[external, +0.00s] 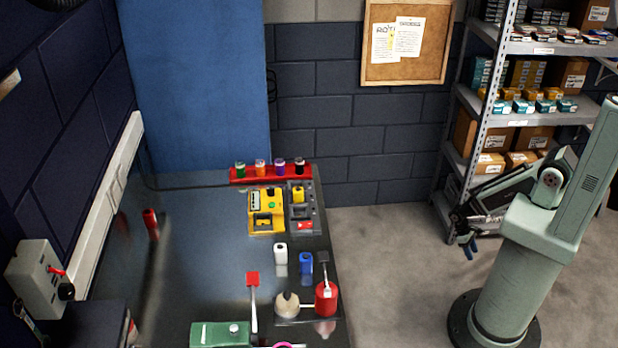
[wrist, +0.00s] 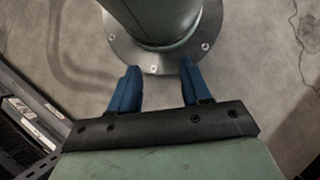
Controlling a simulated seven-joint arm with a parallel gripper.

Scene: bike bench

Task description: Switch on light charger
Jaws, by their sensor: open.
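On the dark bench stand a yellow charger-like unit (external: 266,210) and a grey unit (external: 304,210) side by side. The grey unit has a red part on its front and a yellow piece on top. The yellow unit has a small green spot. I cannot tell for certain which one is the light charger. My gripper (external: 468,245) hangs over the floor to the right of the bench, well apart from both units. In the wrist view my gripper (wrist: 160,72) has its two blue fingers apart, with nothing between them.
A red rack (external: 240,179) with several small bottles sits behind the units. White (external: 280,254) and blue (external: 306,263) bottles and a red can (external: 326,300) stand in front. A wall box (external: 38,280) has a red lever. Shelving (external: 497,100) stands behind my arm.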

